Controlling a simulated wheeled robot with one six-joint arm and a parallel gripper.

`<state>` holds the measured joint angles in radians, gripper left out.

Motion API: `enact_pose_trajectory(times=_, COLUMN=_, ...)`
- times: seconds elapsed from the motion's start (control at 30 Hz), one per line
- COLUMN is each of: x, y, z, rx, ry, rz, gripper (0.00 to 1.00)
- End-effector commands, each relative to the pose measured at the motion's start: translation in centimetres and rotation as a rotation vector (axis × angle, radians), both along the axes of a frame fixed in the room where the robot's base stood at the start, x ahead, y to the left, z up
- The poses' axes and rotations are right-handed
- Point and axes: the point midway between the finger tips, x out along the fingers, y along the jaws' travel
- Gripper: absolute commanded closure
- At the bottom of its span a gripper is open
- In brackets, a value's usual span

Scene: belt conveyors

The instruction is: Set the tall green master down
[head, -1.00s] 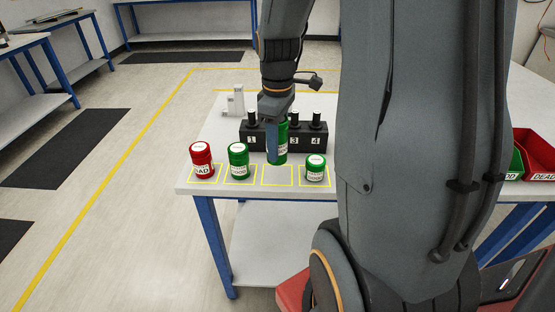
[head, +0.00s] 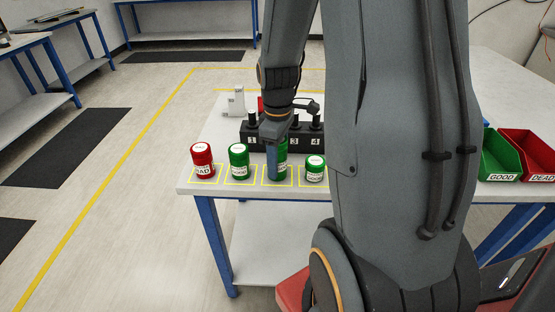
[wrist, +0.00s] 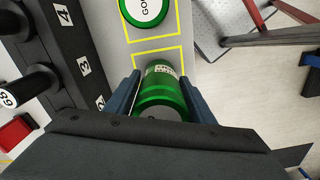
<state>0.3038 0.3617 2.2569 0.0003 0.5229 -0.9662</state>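The tall green master (head: 283,161) is an upright green canister with a white label, partly hidden behind a finger in the head view. My gripper (head: 277,172) points down with its fingers on both sides of it, shut on it. In the wrist view the green canister (wrist: 162,92) sits between the two blue-grey fingers. Its base is within or just above the third yellow outlined square (head: 268,185) from the left; I cannot tell if it touches the table.
A red canister (head: 202,160), a green canister (head: 239,161) and a shorter green canister (head: 315,168) stand in the neighbouring squares. A black numbered rack (head: 257,136) is close behind. A green GOOD bin (head: 500,157) and a red DEAD bin (head: 535,152) are at the right.

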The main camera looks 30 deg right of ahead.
Motion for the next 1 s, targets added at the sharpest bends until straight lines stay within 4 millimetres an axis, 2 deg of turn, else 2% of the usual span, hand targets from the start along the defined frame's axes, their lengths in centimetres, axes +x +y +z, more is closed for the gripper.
enact_pose_trajectory(times=0.07, x=0.0, y=0.0, z=0.0, rx=0.000, ry=0.000, rz=0.000, gripper=0.38)
enact_pose_trajectory(times=0.47, x=0.1, y=0.0, z=0.7, rx=-0.001, ry=-0.002, rz=0.000, gripper=0.38)
enact_pose_trajectory(times=0.67, x=0.1, y=0.0, z=3.5, rx=-0.002, ry=-0.005, rz=0.000, gripper=0.38)
enact_pose_trajectory(times=1.0, x=0.1, y=0.0, z=10.0, rx=-0.001, ry=-0.005, rz=0.000, gripper=0.38)
